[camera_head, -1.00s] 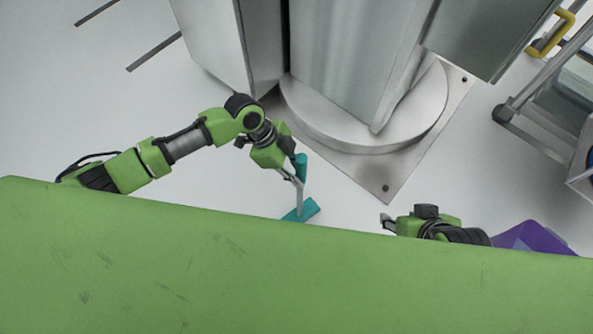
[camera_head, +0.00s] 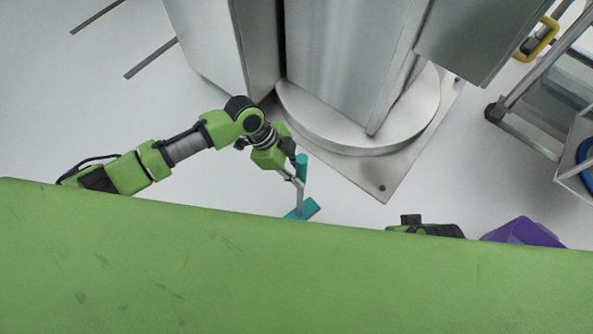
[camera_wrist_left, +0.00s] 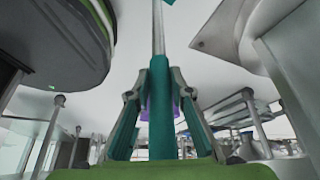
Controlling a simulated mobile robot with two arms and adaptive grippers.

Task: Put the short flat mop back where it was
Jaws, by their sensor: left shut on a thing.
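The short flat mop has a teal grip (camera_head: 302,161), a thin grey pole (camera_head: 299,196) and a flat teal head (camera_head: 304,211). It hangs head down in the head view, and the green front of my body partly covers the head. My left gripper (camera_head: 291,174) is shut on the mop's handle. In the left wrist view the teal grip (camera_wrist_left: 161,115) runs between the two fingers of my left gripper (camera_wrist_left: 160,80). Part of my right arm shows at the green edge; the right gripper's fingers are hidden behind it.
A large grey metal column (camera_head: 345,60) stands on a round base (camera_head: 405,125) and floor plate beyond the mop. A metal frame cart with a yellow handle (camera_head: 540,40) is at the far right. A purple bin (camera_head: 523,232) is at the lower right.

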